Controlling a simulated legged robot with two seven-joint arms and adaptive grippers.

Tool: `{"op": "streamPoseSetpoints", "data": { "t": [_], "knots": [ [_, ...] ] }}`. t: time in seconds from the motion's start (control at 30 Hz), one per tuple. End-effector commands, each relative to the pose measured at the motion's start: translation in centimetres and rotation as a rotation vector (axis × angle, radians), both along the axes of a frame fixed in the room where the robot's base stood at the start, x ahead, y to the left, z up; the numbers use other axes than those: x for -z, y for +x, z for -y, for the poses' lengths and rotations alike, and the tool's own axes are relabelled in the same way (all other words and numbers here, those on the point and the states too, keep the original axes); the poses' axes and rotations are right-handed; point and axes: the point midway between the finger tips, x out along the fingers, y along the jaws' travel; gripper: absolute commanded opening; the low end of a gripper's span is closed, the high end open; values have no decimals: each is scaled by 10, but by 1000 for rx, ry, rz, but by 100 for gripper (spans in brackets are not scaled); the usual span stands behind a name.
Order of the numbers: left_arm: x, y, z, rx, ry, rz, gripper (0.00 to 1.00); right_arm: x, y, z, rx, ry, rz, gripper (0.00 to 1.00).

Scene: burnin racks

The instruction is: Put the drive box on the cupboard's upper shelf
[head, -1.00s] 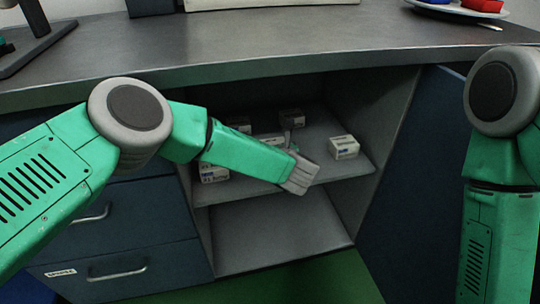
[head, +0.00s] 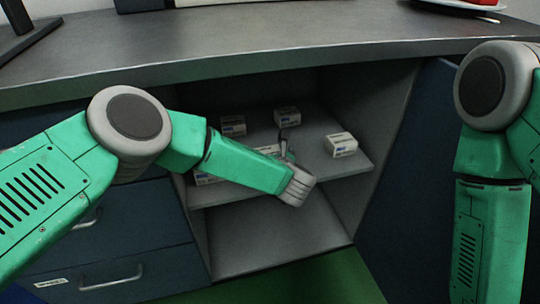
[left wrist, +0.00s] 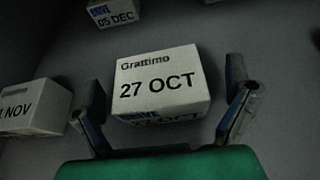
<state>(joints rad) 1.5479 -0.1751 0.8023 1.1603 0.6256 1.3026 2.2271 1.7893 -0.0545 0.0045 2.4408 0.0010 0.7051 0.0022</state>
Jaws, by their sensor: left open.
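A white drive box (left wrist: 160,85) with "Grattimo 27 OCT" on its top is in the middle of the left wrist view. My left gripper (left wrist: 168,95) is open, with one finger on each side of this box. In the head view my left gripper (head: 285,148) reaches over the cupboard's upper shelf (head: 335,172). A white box (head: 268,149) there is partly hidden behind my left arm. I cannot tell whether the fingers touch the box. My right gripper is outside the head view.
Other small white boxes stand on the upper shelf: two at the back (head: 233,125) (head: 288,117), one at the right (head: 341,144), one at the left behind my arm (head: 205,178). The lower compartment (head: 275,240) is empty. The countertop (head: 250,45) overhangs the shelves.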

Motion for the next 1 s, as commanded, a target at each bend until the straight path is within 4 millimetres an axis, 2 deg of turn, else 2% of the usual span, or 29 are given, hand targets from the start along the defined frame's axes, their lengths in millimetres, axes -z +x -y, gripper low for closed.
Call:
{"op": "streamPoseSetpoints", "data": {
  "t": [0.17, 0.4, 0.6, 0.8, 1.0],
  "knots": [
    [-12, -19, 8, 4, 0, -2, 95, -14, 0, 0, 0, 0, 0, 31],
    [-33, -65, 24, 4, 1, -2, 95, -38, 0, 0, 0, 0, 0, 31],
    [-43, -94, 33, 2, 2, -3, 95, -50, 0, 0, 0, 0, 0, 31],
    [-46, -105, 36, 1, 0, -1, 95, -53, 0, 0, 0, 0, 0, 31],
    [-45, -105, 36, 0, 1, 0, 95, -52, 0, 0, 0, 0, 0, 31]
  ]
}}
